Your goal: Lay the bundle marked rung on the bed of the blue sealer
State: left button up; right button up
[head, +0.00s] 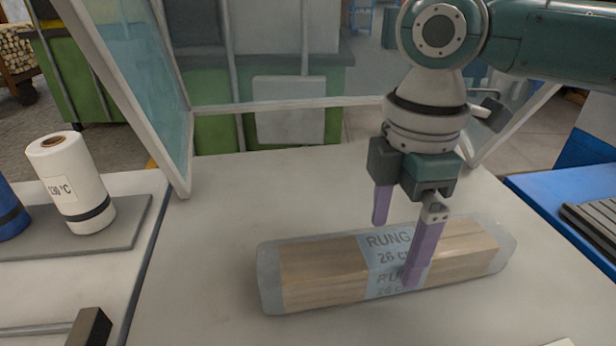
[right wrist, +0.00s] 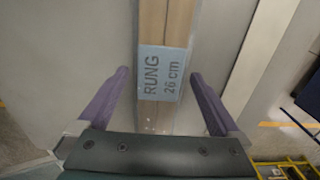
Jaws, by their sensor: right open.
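The bundle marked rung (head: 325,273) is a long set of wooden pieces in clear wrap with a pale blue label reading RUNG 26 cm. It lies flat on the pale table top in the head view, and in the right wrist view (right wrist: 178,25) it runs between my fingers. My right gripper (head: 395,255) is open with purple fingers, one behind the bundle and one in front of it; gaps show beside the bundle in the wrist view. A blue unit with a grey slatted bed, seemingly the blue sealer (head: 545,205), is cut off at the right edge. My left gripper is out of view.
A white roll (head: 85,190) marked with a temperature and a blue roll (head: 10,215) stand on a grey plate at left. A framed clear guard (head: 145,75) rises along the table's left and back. The table left of the bundle is clear.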

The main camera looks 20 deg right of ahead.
aim_at(393, 247)
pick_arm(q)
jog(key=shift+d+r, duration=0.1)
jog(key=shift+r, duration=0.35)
pick_arm(e)
notch_tip(393, 247, up, 5)
jog(key=shift+r, duration=0.2)
pick_arm(q)
jog(key=shift+p, duration=0.3)
pick_arm(e)
jog(key=s+a+m+t+y+p, duration=0.2)
jog(key=s+a+m+y+p, duration=0.15)
jog(key=s+a+p, duration=0.55)
jog(key=s+d+r+m+t+h, duration=0.25)
jog(key=s+d+m, duration=0.35)
jog(key=m, duration=0.4)
pick_arm(q)
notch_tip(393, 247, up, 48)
jog(key=p, duration=3.8)
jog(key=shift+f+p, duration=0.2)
jog(key=shift+p, duration=0.1)
pick_arm(e)
notch_tip(393, 247, up, 39)
jog(key=s, duration=0.1)
jog(key=shift+g+h, duration=0.4)
jog(key=shift+g, duration=0.05)
jog(key=shift+a+f, duration=0.1)
